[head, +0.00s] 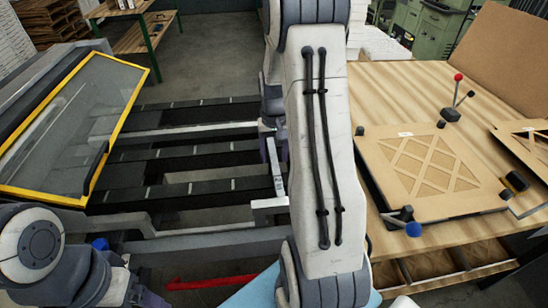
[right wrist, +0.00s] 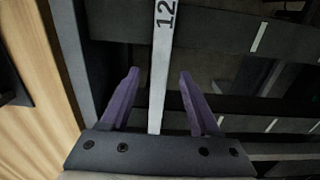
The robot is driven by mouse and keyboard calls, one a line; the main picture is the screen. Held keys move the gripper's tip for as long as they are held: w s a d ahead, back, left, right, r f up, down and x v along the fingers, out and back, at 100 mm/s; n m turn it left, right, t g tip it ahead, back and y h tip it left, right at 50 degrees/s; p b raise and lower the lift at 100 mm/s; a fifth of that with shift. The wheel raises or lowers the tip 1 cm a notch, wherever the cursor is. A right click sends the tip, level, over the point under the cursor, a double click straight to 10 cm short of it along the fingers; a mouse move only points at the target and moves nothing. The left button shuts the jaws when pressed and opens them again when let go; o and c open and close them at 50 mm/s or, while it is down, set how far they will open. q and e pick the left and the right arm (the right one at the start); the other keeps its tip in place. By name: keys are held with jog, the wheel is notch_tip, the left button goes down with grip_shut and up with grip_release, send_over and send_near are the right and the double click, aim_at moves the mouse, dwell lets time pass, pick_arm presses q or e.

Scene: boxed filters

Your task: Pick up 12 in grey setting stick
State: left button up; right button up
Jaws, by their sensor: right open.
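The 12 in setting stick is a light grey bar marked "12" and runs lengthwise in the right wrist view (right wrist: 158,70). In the head view the stick (head: 274,166) shows just left of my right arm, near the machine's right edge. My right gripper (right wrist: 159,74) is open. Its two purple fingers lie on either side of the stick with a clear gap on both sides. In the head view my right arm hides most of this gripper. My left arm shows at the lower left, but its gripper does not show.
Dark machine rails (head: 190,152) lie around the stick. A yellow-framed clear panel (head: 70,125) stands at the left. On the right, a wooden table (head: 385,95) carries a lattice-faced board (head: 425,165) and a lever with a red knob (head: 455,100). A red bar (head: 210,283) lies low in front.

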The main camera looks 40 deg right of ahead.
jog(key=shift+f, duration=0.55)
grip_shut()
jog(key=shift+r, duration=0.1)
